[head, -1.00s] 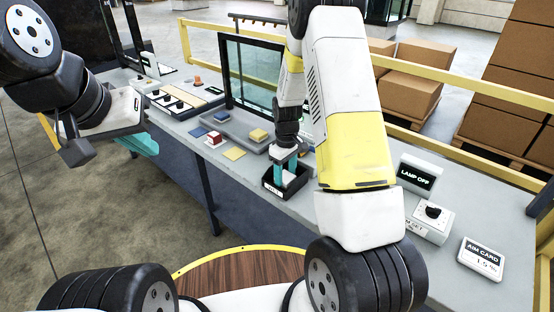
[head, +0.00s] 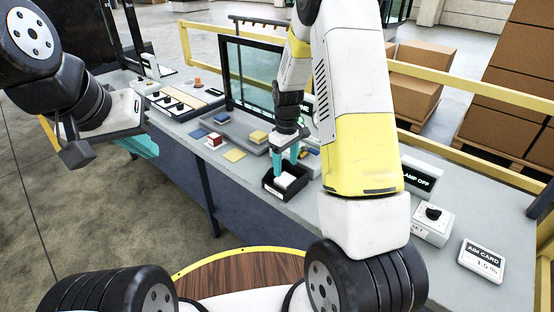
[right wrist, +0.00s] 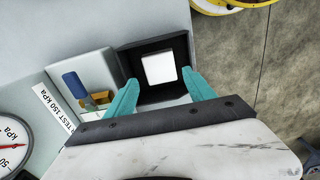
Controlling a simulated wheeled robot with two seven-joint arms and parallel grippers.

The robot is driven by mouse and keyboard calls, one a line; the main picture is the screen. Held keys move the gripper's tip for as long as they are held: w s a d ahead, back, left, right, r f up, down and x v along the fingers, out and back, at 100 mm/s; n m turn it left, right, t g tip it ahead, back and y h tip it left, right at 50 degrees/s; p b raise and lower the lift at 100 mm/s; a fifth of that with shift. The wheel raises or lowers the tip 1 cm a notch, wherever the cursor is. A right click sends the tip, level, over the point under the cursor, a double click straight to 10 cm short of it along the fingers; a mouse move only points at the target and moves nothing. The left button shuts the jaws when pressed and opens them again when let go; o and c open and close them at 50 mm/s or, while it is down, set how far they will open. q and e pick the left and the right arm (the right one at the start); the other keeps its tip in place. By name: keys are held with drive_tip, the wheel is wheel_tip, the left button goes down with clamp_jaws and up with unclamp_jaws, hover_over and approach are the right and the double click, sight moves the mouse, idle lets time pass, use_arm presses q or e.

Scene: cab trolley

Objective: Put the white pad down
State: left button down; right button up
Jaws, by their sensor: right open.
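The white pad (head: 286,180) lies in a small black tray (head: 270,188) on the bench. In the right wrist view the white pad (right wrist: 159,69) is a pale square inside the black tray (right wrist: 178,42), with dark floor around it. My right gripper (head: 291,166) is open above the tray. Its teal fingers are spread to either side of the pad, with visible gaps between them and the pad. My left gripper (head: 140,146) is at the left, away from the tray, partly hidden behind its own wrist; its jaw opening cannot be made out.
A grey tray with blue and yellow pads (head: 257,137), a yellow square (head: 234,155) and a red-and-white block (head: 214,141) are left of the black tray. A glass screen stands behind.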

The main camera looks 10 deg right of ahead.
sight(285, 178)
drive_tip(key=s+r+m+t+y, duration=0.1)
drive_tip(key=s+r, duration=0.3)
drive_tip(key=r, duration=0.3)
drive_tip(key=s+a+r+m+t, duration=0.1)
drive_tip(key=s+r, duration=0.2)
drive_tip(key=r, duration=0.5)
drive_tip(key=s+r+m+t+y, duration=0.1)
drive_tip(key=s+r+m, duration=0.1)
drive_tip(key=s+r, duration=0.35)
drive_tip(key=s+r+m+t, duration=0.1)
drive_tip(key=s+r, duration=0.2)
drive_tip(key=s, duration=0.3)
drive_tip(key=s+a+r+m+t, duration=0.1)
drive_tip(key=s+r+m+t, duration=0.1)
drive_tip(key=s, duration=0.3)
drive_tip(key=shift+v, duration=0.9)
drive_tip(key=shift+a, duration=0.25)
